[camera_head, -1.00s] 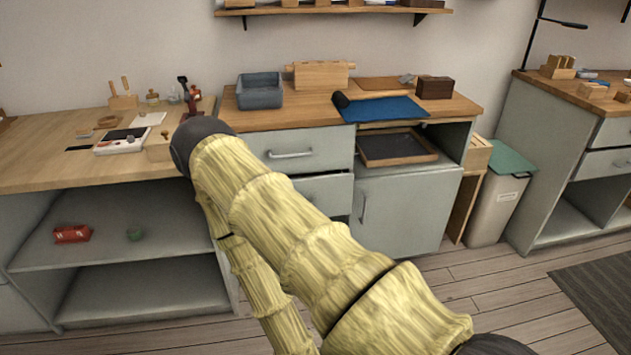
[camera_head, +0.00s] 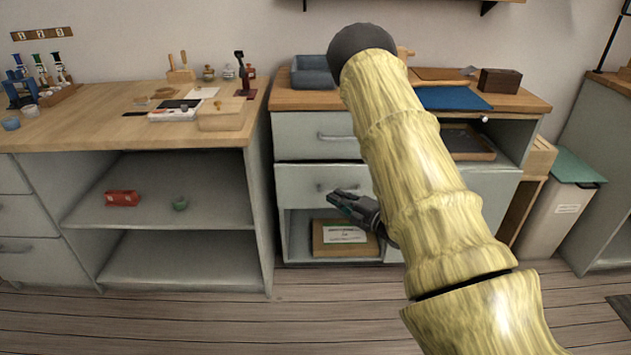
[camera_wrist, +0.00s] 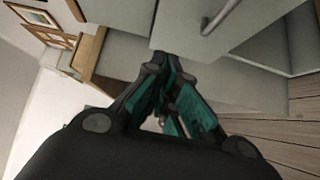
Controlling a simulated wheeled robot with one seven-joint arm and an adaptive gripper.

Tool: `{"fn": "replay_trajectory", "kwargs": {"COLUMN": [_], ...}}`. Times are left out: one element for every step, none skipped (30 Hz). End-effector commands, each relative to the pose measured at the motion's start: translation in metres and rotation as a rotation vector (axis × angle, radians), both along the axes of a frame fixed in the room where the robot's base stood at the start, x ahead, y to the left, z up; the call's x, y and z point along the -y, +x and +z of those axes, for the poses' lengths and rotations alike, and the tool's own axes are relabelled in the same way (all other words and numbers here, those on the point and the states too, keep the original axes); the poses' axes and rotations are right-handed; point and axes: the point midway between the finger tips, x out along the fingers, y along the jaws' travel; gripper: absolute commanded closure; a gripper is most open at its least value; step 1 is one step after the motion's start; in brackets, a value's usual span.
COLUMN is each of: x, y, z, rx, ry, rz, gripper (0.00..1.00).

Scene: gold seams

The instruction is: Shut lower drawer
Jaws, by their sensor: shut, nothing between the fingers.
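The lower drawer (camera_head: 295,184) is a pale grey front with a metal handle, under the upper drawer (camera_head: 300,128) in the middle cabinet. Its front seems to stand slightly forward; how far is hard to tell. My gripper (camera_head: 334,196) is shut and empty, in front of the lower drawer's right half, and partly covers its handle. In the wrist view, my dark fingers with teal pads (camera_wrist: 165,62) meet near the edge of a pale drawer front (camera_wrist: 182,28) with a metal handle (camera_wrist: 218,18). I cannot tell whether they touch it.
An open compartment below holds a brown box (camera_head: 328,248) with a white label. My arm hides part of the cabinet's right side. A green-lidded bin (camera_head: 555,215) stands at right. Open shelves (camera_head: 225,212) are at left. The floor in front is clear.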

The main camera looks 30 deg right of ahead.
Motion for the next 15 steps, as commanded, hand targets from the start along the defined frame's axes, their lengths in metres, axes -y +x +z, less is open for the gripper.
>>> {"fn": "replay_trajectory", "kwargs": {"x": [0.002, 0.002, 0.002, 0.002, 0.001, 0.000, -0.001, -0.002, -0.004, -0.005, -0.006, -0.008, -0.009, -0.009, -0.011], "y": [0.002, 0.003, 0.005, 0.007, 0.010, 0.014, 0.018, 0.022, 0.028, 0.033, 0.038, 0.044, 0.049, 0.054, 0.060], "z": [0.004, 0.005, 0.006, 0.006, 0.006, 0.006, 0.006, 0.006, 0.005, 0.005, 0.005, 0.005, 0.005, 0.005, 0.004], "rx": [0.016, 0.022, 0.026, 0.026, 0.026, 0.025, 0.026, 0.026, 0.025, 0.026, 0.026, 0.024, 0.024, 0.024, 0.023], "ry": [-0.014, -0.018, -0.022, -0.023, -0.023, -0.022, -0.022, -0.022, -0.022, -0.022, -0.021, -0.020, -0.020, -0.020, -0.020], "rz": [0.005, 0.007, 0.009, 0.010, 0.010, 0.010, 0.010, 0.010, 0.010, 0.010, 0.009, 0.009, 0.008, 0.008, 0.008], "gripper": [1.00, 1.00, 1.00, 1.00, 1.00, 1.00, 1.00, 1.00, 1.00, 1.00, 1.00, 1.00, 1.00, 1.00, 1.00]}}
